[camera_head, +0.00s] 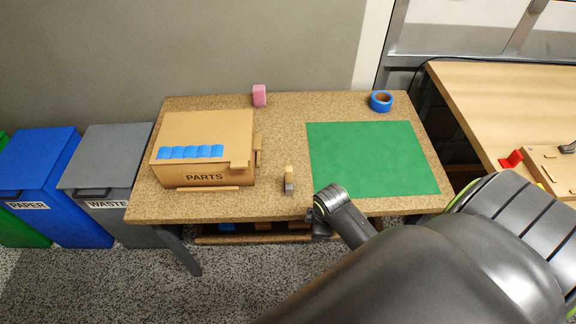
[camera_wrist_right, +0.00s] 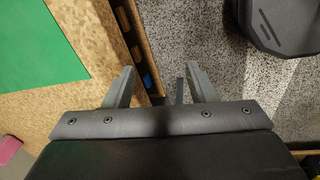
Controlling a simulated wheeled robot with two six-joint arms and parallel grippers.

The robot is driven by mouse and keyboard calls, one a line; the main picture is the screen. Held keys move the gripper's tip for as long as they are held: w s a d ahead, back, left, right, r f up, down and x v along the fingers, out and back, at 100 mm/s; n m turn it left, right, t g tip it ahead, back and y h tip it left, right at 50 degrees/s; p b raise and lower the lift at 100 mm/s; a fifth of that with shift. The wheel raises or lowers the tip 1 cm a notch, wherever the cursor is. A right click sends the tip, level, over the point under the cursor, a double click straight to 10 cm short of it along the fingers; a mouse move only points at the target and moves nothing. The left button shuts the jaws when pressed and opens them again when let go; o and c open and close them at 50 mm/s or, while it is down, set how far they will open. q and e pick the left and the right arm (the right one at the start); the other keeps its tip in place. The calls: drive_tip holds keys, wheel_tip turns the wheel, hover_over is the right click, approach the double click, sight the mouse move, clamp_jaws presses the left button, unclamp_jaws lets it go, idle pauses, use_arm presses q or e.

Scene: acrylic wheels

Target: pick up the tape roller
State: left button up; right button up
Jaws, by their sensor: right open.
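A small upright tool with a tan wooden upper part and a dark grey lower part (camera_head: 289,180) stands near the table's front edge, between the cardboard box and the green mat; it looks like the tape roller, though it is small. A roll of blue tape (camera_head: 381,101) lies at the back right of the table. My right gripper is at the table's front edge, right of the small tool; in the head view its fingers are mostly hidden by the wrist. In the wrist view the right gripper (camera_wrist_right: 160,88) is open and empty, over the table edge and floor. My left gripper is not in view.
The cork-topped table (camera_head: 275,150) carries a PARTS box (camera_head: 206,130) with blue tape strips on top, a pink block (camera_head: 259,96) and a green mat (camera_head: 370,158), which is bare. Bins (camera_head: 98,165) stand at left; a wooden workbench (camera_head: 500,90) is at right.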

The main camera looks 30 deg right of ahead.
drive_tip(key=w+r+n, duration=0.1)
drive_tip(key=w, duration=0.1)
wheel_tip(320, 180, up, 19)
drive_tip(key=n+g+p, duration=0.2)
drive_tip(key=n+p, duration=0.1)
drive_tip(key=n, duration=1.6)
hover_over(287, 167)
drive_tip(key=shift+y, duration=0.4)
wheel_tip(287, 167, down, 13)
drive_tip(key=b, duration=1.3)
drive_tip(key=shift+r, duration=0.15)
drive_tip(key=shift+s+d+f+b, duration=0.1)
drive_tip(key=shift+s+f+b, duration=0.05)
drive_tip(key=shift+f+b, duration=0.35)
drive_tip(key=shift+s+d+f+b, duration=0.1)
drive_tip(key=shift+f+b, duration=0.25)
drive_tip(key=shift+f, duration=0.2)
wheel_tip(287, 167, down, 2)
drive_tip(key=shift+f, duration=0.1)
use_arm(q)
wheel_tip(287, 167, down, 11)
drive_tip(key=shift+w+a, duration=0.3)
use_arm(e)
drive_tip(key=c, duration=1.1)
drive_tip(key=shift+r, duration=0.2)
